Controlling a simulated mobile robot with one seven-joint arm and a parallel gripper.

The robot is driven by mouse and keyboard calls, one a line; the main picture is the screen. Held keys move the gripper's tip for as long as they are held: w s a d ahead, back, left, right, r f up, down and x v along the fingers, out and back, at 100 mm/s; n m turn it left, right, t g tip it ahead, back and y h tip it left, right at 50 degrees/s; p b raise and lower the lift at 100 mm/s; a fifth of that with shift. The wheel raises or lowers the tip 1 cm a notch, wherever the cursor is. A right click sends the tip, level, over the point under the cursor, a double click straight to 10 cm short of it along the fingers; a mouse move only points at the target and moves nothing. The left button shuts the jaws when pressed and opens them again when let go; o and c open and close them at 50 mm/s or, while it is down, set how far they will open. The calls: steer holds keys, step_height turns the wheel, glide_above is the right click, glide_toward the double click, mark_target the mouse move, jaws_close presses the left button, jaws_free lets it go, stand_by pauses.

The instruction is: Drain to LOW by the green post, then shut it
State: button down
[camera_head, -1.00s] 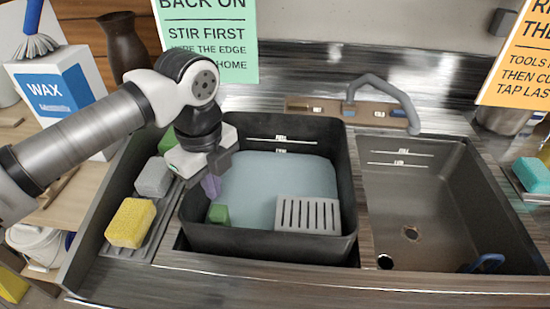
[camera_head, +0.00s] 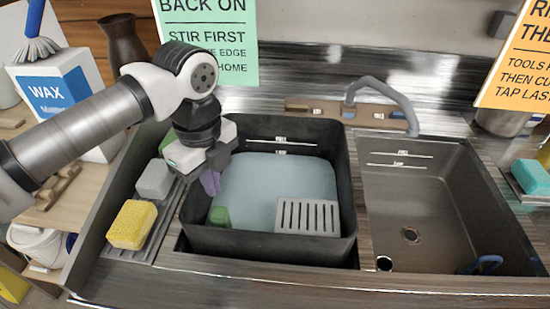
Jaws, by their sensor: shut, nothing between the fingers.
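A black tub (camera_head: 345,190) holds pale blue-grey liquid (camera_head: 275,185), with marked level lines on its back inner wall. A small green block or post (camera_head: 220,217) stands in the tub's front left corner, partly in the liquid. A grey slotted piece (camera_head: 308,217) sits at the front right of the tub. My gripper (camera_head: 210,182) is shut and empty, pointing down over the tub's left side, above and behind the green piece. Purple shows at its fingertips. Whether the fingers touch the liquid cannot be told.
An empty sink (camera_head: 440,205) with level lines, a drain hole and a blue-handled item (camera_head: 482,264) is at right. A grey tap (camera_head: 385,92) stands behind. Yellow (camera_head: 131,224) and grey (camera_head: 155,179) sponges lie left of the tub. A wax box (camera_head: 62,95) stands at far left.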

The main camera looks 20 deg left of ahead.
step_height(320, 180, up, 8)
steer(key=p, duration=0.3)
steer(key=shift+f, duration=0.25)
